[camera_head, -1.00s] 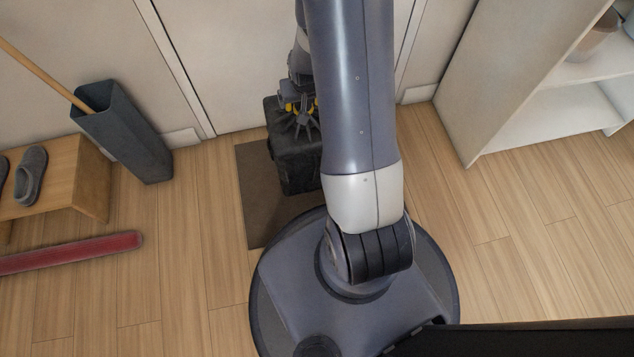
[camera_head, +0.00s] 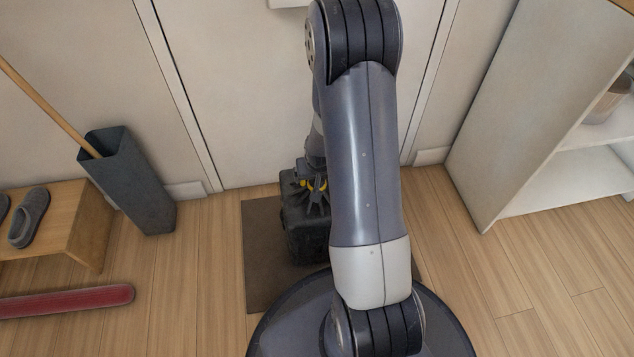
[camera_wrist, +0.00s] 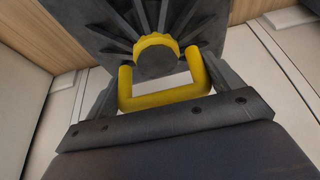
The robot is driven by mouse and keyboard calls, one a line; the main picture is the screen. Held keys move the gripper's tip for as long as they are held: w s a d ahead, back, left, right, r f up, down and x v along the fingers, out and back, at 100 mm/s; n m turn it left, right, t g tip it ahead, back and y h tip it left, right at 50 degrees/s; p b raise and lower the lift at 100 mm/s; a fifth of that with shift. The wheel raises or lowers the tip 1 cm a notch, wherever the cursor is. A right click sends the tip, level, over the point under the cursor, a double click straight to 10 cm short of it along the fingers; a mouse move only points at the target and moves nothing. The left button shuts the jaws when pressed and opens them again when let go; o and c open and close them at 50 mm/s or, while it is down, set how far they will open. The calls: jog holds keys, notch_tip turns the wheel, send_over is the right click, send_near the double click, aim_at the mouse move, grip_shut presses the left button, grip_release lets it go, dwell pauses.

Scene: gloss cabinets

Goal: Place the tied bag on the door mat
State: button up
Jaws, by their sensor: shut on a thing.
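The tied bag (camera_head: 303,228) is a dark, boxy bag with a pleated, gathered top and a yellow tie. It is over the brown door mat (camera_head: 262,262) in front of the door; I cannot tell whether it touches the mat. My arm hides its right side and much of the mat. My gripper (camera_head: 315,186) is above the bag, shut on its top. In the wrist view the bag's pleated top (camera_wrist: 160,30) with the yellow tie sits between the fingers of my gripper (camera_wrist: 152,88).
A dark umbrella stand (camera_head: 128,180) with a wooden stick leans left of the mat. A low wooden bench (camera_head: 85,225) with grey slippers (camera_head: 30,217) and a red long object (camera_head: 70,301) lie farther left. A white shelf (camera_head: 500,130) stands at right. Floor right of the mat is clear.

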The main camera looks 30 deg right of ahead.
jog(key=shift+f+b, duration=0.4)
jog(key=shift+f, duration=0.65)
jog(key=o, duration=1.8)
jog(key=shift+o, duration=0.2)
jog(key=shift+r, duration=0.3)
jog(key=p+v, duration=0.5)
jog(key=v, duration=0.6)
jog(key=shift+s+r, duration=0.25)
jog(key=shift+s, duration=0.05)
jog(key=shift+a, duration=0.1)
